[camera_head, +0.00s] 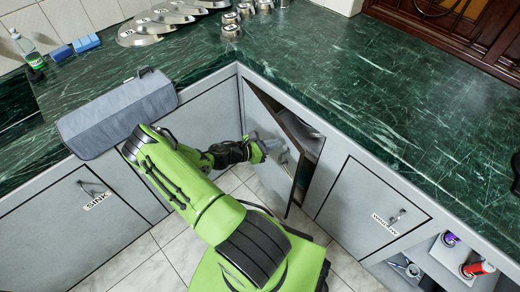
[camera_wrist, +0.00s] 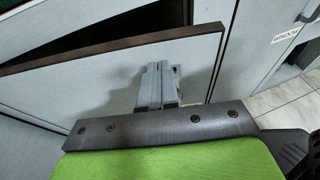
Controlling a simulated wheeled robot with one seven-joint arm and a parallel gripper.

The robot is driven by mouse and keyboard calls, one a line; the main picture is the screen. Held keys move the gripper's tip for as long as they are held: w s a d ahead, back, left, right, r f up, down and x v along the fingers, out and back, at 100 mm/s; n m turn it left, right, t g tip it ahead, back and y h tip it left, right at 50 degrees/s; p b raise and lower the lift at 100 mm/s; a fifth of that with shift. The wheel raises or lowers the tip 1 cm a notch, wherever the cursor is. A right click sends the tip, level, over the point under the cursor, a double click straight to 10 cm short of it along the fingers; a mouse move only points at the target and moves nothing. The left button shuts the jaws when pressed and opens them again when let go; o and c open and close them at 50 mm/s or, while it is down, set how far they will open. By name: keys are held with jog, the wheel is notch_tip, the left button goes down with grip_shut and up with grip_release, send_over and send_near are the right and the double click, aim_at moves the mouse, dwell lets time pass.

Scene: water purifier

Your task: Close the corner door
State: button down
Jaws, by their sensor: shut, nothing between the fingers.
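The corner door (camera_head: 262,118) is a grey panel with a dark brown edge, standing ajar under the inner corner of the counter. A dark gap shows to its right, with part of a metal item inside. My gripper (camera_head: 270,147) is shut and empty in front of the door's outer face. In the wrist view my gripper's fingers (camera_wrist: 156,84) are together against the view of the grey door panel (camera_wrist: 110,88). A small metal handle (camera_wrist: 176,78) shows just beside and behind the fingertips. I cannot tell whether the fingers touch the door.
The green marble counter (camera_head: 380,80) overhangs the cabinets. The sink door (camera_head: 75,225) and window door (camera_head: 370,215) look shut on either side. Open shelves (camera_head: 455,260) stand lower right. Tiled floor lies below.

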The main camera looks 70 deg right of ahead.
jog(key=shift+s+d, duration=0.75)
jog(key=shift+d, duration=0.2)
jog(key=shift+s+d, duration=0.15)
jog(key=shift+d, duration=0.05)
jog(key=s+d+n+t+p, duration=0.1)
jog(key=s+d, duration=0.3)
jog(key=d, duration=0.1)
jog(key=shift+d+h, duration=0.15)
jog(key=shift+h, duration=0.15)
